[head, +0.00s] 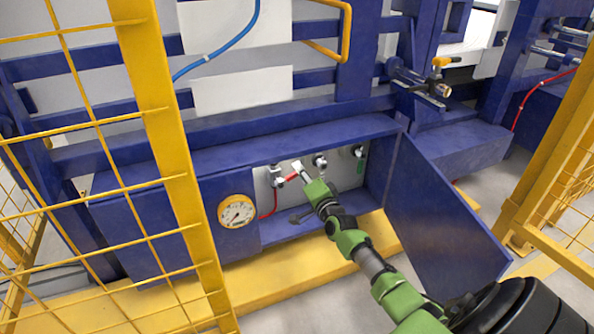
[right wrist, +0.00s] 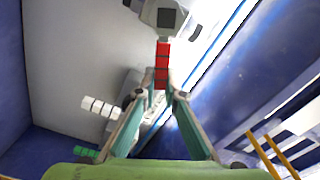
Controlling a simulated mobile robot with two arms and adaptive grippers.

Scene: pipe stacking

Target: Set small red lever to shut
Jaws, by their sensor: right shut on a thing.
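The small red lever (right wrist: 161,64) extends from a grey valve (right wrist: 162,17) in the right wrist view. Its free end lies between the fingertips of my right gripper (right wrist: 163,92), which is shut on it. In the head view, the red lever (head: 291,177) shows as a small red piece beside my right gripper (head: 301,171), inside the open blue cabinet. It points from its valve toward the gripper. The fingers hide part of the lever. My left gripper is not in view.
A white lever (right wrist: 100,106) and a green lever (right wrist: 86,152) sit on neighbouring valves. A pressure gauge (head: 237,212) is left of the opening. The open blue door (head: 440,215) stands right of my arm. A yellow mesh fence (head: 165,130) stands at left.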

